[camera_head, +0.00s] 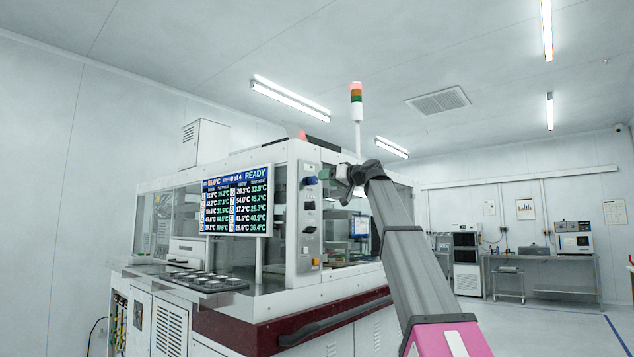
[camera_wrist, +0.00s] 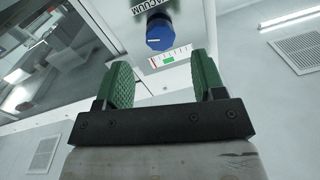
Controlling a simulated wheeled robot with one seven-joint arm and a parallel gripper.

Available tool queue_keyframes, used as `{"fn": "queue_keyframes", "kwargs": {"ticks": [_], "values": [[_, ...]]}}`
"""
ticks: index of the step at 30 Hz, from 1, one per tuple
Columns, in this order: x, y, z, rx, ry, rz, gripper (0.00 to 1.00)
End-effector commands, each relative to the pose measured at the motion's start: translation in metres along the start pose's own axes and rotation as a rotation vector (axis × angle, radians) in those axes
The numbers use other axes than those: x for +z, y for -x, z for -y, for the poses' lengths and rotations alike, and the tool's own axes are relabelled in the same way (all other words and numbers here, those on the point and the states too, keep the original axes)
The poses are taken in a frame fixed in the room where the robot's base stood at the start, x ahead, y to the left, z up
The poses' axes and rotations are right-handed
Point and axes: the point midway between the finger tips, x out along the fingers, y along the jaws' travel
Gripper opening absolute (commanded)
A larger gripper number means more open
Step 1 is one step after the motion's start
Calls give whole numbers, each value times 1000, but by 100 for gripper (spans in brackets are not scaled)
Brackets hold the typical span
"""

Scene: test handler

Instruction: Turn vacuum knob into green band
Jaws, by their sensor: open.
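The blue vacuum knob (camera_wrist: 160,33) sits on a pale panel under a label reading "VACUUM" in the wrist view. A white line marks its face. A small gauge (camera_wrist: 170,58) beside it has a green band (camera_wrist: 169,60) and red marks toward its left end; its needle is too small to read. My gripper (camera_wrist: 163,75) is open, its green pads on either side of the gauge and short of the knob. In the head view the knob (camera_head: 310,181) is high on the machine's control panel (camera_head: 308,215), with my gripper (camera_head: 325,174) just to its right.
The white test handler (camera_head: 290,290) carries a screen (camera_head: 237,205) showing "READY", left of the control panel. Further dark controls sit below the knob. A tray of round pieces (camera_head: 200,281) is at the left front. Open floor lies to the right.

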Motion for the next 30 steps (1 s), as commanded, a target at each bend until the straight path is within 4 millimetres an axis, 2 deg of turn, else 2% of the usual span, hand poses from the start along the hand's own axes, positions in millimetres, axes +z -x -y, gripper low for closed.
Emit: {"fn": "queue_keyframes", "kwargs": {"ticks": [1, 3, 9, 15, 22, 23, 27, 30], "values": [[-1, -12, -1, -1, -1, 1, 63], [-1, -24, -1, -2, -1, 1, 63], [-1, -47, 0, -1, 0, 0, 63], [0, -56, 0, 1, 0, 1, 63], [0, -56, 0, 1, 0, 0, 63], [0, -56, 0, 1, 0, 0, 60], [0, -56, 0, 1, 0, 0, 14], [0, -56, 0, 0, 0, 0, 14]]}}
